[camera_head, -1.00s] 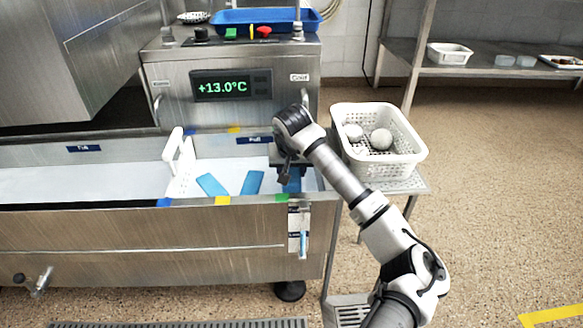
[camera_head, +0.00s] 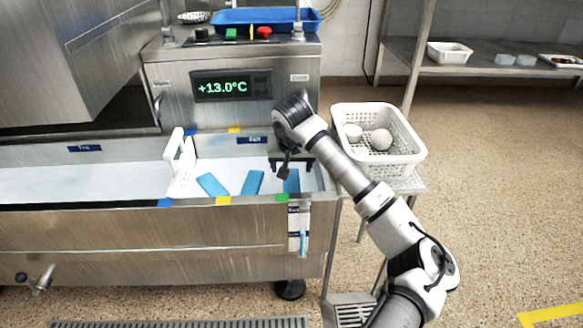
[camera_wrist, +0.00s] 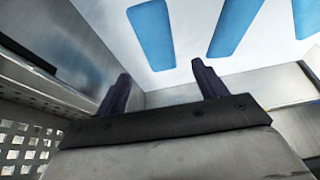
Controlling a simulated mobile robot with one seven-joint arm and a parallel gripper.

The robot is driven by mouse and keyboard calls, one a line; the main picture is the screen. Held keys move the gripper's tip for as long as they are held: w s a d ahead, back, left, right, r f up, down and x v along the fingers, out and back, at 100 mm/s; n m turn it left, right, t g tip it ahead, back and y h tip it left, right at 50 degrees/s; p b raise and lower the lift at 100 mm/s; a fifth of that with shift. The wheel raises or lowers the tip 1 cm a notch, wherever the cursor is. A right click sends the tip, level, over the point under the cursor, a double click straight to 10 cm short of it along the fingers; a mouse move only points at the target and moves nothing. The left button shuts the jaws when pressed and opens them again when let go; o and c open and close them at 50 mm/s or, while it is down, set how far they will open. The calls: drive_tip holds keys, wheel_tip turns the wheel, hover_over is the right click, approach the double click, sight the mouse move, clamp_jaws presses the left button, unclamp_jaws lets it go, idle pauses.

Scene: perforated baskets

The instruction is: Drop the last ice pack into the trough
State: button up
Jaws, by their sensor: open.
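Three flat blue ice packs lie in the trough (camera_head: 120,183), on its white floor at the right end. The left ice pack (camera_head: 213,184) is tilted, the middle ice pack (camera_head: 252,182) leans the other way, and the right ice pack (camera_head: 291,182) lies below my gripper (camera_head: 292,167). In the wrist view my gripper (camera_wrist: 161,82) has its two dark fingers spread wide with nothing between them. The nearest ice pack (camera_wrist: 152,33) lies beyond the fingertips, apart from them.
A white perforated divider (camera_head: 181,165) stands in the trough left of the packs. A white perforated basket (camera_head: 405,161) with round white items stands on a stand at the right. A shelf (camera_head: 480,71) is at the back right.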

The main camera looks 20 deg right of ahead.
drive_tip(key=p+v, duration=0.2)
drive_tip(key=v, duration=0.9)
idle(1.1)
